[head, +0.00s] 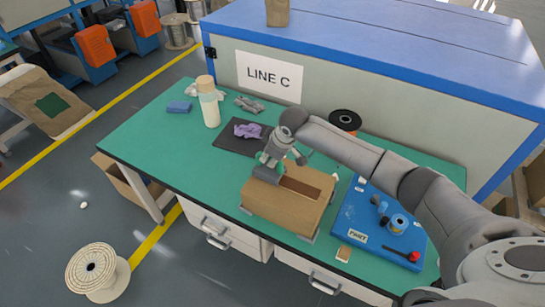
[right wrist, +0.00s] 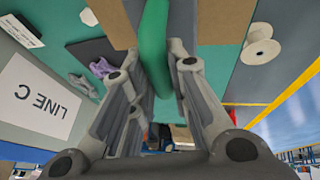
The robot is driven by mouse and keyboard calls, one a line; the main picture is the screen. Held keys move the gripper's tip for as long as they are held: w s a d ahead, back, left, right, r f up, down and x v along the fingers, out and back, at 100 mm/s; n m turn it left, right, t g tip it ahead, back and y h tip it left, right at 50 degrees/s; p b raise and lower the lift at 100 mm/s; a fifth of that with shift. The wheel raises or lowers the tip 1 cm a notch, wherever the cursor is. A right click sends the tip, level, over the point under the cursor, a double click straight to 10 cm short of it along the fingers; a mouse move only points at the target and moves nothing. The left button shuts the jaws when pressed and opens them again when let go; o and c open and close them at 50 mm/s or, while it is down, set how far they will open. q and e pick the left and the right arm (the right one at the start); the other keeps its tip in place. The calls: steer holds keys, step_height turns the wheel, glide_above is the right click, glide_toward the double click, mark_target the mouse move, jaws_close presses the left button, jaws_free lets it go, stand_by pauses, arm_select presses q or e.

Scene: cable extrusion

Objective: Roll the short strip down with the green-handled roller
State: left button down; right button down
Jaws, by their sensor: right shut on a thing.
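My right gripper (head: 272,160) is above the left end of a cardboard box (head: 287,214) on the green bench. It is shut on the green handle of the roller (right wrist: 156,45), which shows between the fingers in the right wrist view. In the head view, a grey part (head: 266,178) below the fingers, likely the roller's head, is at the left part of the box top; I cannot tell whether it touches. A darker brown strip-like area (head: 300,187) runs along the box top; whether it is the short strip or a gap is unclear. My left gripper is out of view.
A blue board (head: 350,222) with spools and a red-handled tool lies right of the box. A dark mat (head: 232,146) with a purple cloth (head: 248,130), a bottle (head: 209,105) and a black spool (head: 345,120) stand behind.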

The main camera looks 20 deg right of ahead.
steer(key=shift+w+a+f+b, duration=0.2)
steer(key=shift+w+a+b, duration=0.2)
steer(key=shift+w+a, duration=0.7)
step_height(320, 180, up, 8)
steer(key=p, duration=0.7)
steer(key=shift+w+f+p, duration=0.1)
steer(key=shift+f+p, duration=0.15)
steer(key=shift+p, duration=0.15)
steer(key=shift+d+r, duration=0.1)
steer(key=shift+r, duration=0.75)
